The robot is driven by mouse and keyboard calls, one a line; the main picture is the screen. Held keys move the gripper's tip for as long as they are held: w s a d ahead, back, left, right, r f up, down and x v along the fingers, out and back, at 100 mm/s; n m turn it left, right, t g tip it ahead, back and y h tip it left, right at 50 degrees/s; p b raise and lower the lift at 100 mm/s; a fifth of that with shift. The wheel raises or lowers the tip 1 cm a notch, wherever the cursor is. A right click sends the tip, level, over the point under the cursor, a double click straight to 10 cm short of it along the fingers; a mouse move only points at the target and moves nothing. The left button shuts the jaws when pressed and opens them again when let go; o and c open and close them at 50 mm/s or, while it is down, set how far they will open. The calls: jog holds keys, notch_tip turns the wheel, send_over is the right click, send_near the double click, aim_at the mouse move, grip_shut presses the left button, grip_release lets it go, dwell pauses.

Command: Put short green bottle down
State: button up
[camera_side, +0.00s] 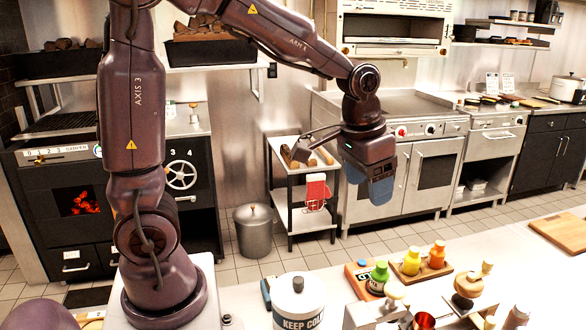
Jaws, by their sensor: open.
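The short green bottle (378,279) stands upright on the front counter, close to an orange-red item (353,276). I cannot tell whether it rests on that item or beside it. To its right, a yellow bottle (411,262) and an orange bottle (437,256) stand on a small wooden tray (428,274). My gripper (372,192) points down with its blue fingers, open and apart from the green bottle, higher in the picture. I see nothing between the fingers.
A white "KEEP COLD" tub (298,303) stands left of the bottles. A metal holder (372,313) and a red-copper cup (424,320) are in front. A cutting board (562,233) lies at the right. The counter between tray and board is mostly clear.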

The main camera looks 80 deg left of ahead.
jog(key=s+d+r+t, duration=0.1)
jog(key=s+r, duration=0.1)
jog(key=s, duration=0.5)
jog(key=s+d+r+m+t, duration=0.1)
jog(key=s+d+r+t, duration=0.1)
jog(key=s, duration=0.5)
jog(key=shift+s+r, duration=0.15)
jog(key=shift+r, duration=0.6)
